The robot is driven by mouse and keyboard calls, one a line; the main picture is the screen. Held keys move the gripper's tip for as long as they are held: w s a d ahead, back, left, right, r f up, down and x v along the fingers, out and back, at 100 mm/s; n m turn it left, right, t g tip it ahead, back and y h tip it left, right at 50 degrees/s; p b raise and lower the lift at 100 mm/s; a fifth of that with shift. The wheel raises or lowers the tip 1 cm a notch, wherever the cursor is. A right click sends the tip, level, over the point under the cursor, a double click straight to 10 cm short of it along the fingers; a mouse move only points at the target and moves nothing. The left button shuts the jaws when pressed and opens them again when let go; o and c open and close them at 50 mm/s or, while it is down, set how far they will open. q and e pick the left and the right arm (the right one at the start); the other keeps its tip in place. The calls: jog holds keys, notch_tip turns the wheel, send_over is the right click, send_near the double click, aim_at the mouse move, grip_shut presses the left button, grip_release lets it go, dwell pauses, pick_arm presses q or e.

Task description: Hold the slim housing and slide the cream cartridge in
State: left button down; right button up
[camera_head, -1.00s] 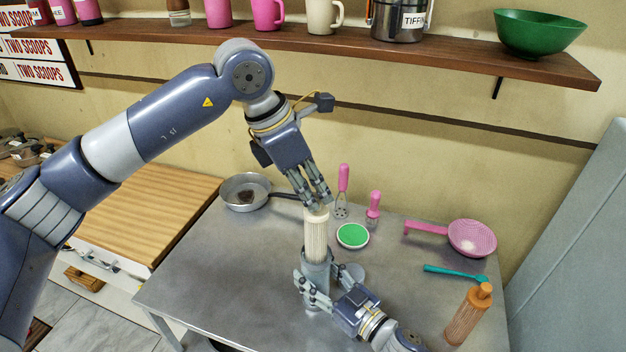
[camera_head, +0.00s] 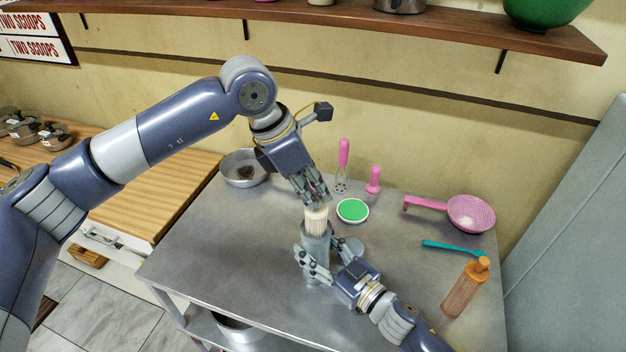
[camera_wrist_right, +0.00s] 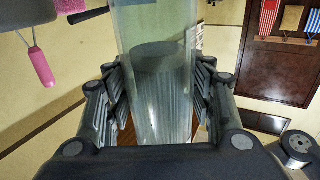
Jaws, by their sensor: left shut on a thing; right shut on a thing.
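The slim housing (camera_head: 316,243) is a clear grey tube standing upright on the metal table. My right gripper (camera_head: 318,262) is shut around it, and the right wrist view shows the fingers on both sides of the clear tube (camera_wrist_right: 150,25). The cream cartridge (camera_head: 317,222) is upright and partly inside the housing; its pleated upper part shows above the rim. Its dark end (camera_wrist_right: 160,52) shows through the tube wall in the right wrist view. My left gripper (camera_head: 316,200) is shut on the cartridge's top from above, and its fingers hide part of that top.
An orange-brown cartridge (camera_head: 463,292) stands at the right. A pan (camera_head: 240,168) sits at the back left. The table's left front is clear.

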pick_arm(q)
jog(key=shift+f, duration=2.95)
jog(key=c, duration=1.5)
grip_release()
jog(key=shift+o, duration=0.2)
send_near(313, 211)
jog(key=shift+w+a+r, duration=0.35)
jog(key=shift+w+a, duration=0.05)
